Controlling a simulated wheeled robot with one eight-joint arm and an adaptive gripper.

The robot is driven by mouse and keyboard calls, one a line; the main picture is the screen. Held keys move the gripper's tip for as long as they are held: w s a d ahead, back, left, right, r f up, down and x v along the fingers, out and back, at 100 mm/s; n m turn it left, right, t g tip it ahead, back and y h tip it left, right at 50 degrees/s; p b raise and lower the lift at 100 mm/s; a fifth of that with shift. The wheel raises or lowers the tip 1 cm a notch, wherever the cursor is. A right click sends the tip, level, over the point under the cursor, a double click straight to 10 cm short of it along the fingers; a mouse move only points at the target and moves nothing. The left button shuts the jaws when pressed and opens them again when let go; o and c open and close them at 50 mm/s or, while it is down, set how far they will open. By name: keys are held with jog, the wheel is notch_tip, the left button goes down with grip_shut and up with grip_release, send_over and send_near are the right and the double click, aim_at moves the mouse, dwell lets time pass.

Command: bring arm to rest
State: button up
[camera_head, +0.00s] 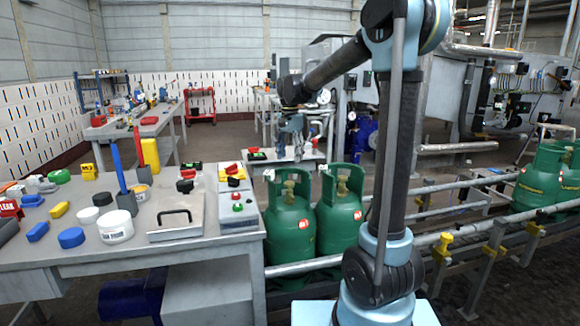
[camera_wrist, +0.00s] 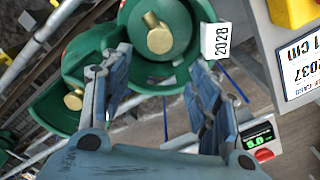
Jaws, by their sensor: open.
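My arm (camera_head: 400,140) rises from its base and bends over to the left. My gripper (camera_head: 292,135) hangs at its end, above two green gas cylinders beside the workbench. In the wrist view my gripper (camera_wrist: 165,95) has its two blue-grey fingers spread apart, with nothing between them. A green cylinder (camera_wrist: 185,70) with a brass valve lies below and beyond the fingertips. A second green cylinder (camera_wrist: 55,105) is to its left. In the head view the two cylinders (camera_head: 288,225) and (camera_head: 340,212) stand upright side by side on the conveyor.
A grey workbench (camera_head: 190,245) at left holds tubs, caps, tools and a control panel with buttons. The conveyor rail (camera_head: 470,222) runs right, where more green cylinders (camera_head: 543,178) stand.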

jog(key=shift+r, duration=0.7)
jog(key=s+d+f+n+t, duration=0.1)
jog(key=s+d+f+n, duration=0.25)
jog(key=s+d, duration=1.25)
jog(key=s+d+f+n+t, duration=0.1)
jog(key=s+d+f+n, duration=0.2)
jog(key=s+f, duration=1)
jog(key=s+d, duration=0.2)
jog(key=s, duration=0.2)
jog(key=shift+d+f, duration=0.15)
jog(key=shift+f, duration=0.1)
